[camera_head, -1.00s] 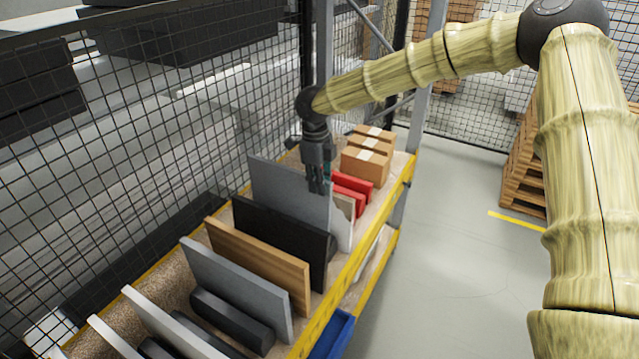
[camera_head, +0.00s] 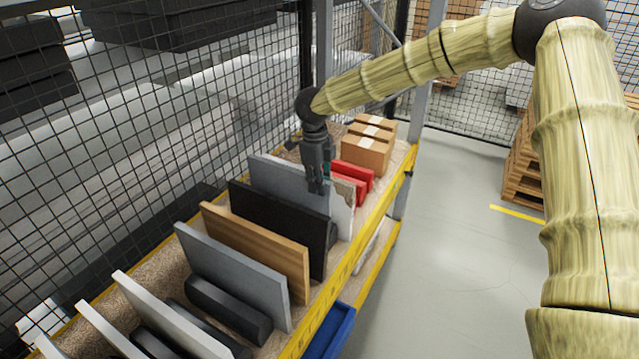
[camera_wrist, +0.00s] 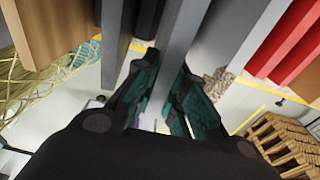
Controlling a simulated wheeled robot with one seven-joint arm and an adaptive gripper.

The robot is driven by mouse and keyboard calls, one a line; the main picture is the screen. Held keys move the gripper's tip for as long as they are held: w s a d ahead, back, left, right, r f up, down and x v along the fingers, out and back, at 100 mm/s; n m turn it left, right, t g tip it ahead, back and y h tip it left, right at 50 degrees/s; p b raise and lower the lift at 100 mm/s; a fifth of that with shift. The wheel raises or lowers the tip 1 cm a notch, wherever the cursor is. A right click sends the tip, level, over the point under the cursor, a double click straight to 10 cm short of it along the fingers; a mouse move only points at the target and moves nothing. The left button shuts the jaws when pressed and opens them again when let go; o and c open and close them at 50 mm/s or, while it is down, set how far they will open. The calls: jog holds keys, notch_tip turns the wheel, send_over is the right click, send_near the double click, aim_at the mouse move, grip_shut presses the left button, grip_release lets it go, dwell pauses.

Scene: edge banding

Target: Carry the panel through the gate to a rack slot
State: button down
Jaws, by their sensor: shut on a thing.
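My gripper (camera_head: 318,188) is over the far part of the shelf in the head view, pointing down. It is shut on a grey panel (camera_head: 278,182), which stands upright behind a black panel. In the wrist view the teal-padded fingers (camera_wrist: 180,100) sit on either side of the grey panel's edge (camera_wrist: 182,35). The panel's lower part is hidden behind the black panel (camera_head: 280,226). I cannot tell whether its bottom touches the shelf. No gate can be made out.
A wood panel (camera_head: 255,248), another grey panel (camera_head: 230,272) and several white panels stand nearer on the shelf. Red pieces (camera_head: 352,176) and cardboard boxes (camera_head: 366,150) are behind. A yellow rail (camera_head: 345,268) edges the shelf; mesh fence is left, open floor (camera_head: 450,250) right.

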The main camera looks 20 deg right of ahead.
aim_at(319, 205)
jog(key=shift+f+b, duration=1.95)
jog(key=shift+f, duration=2)
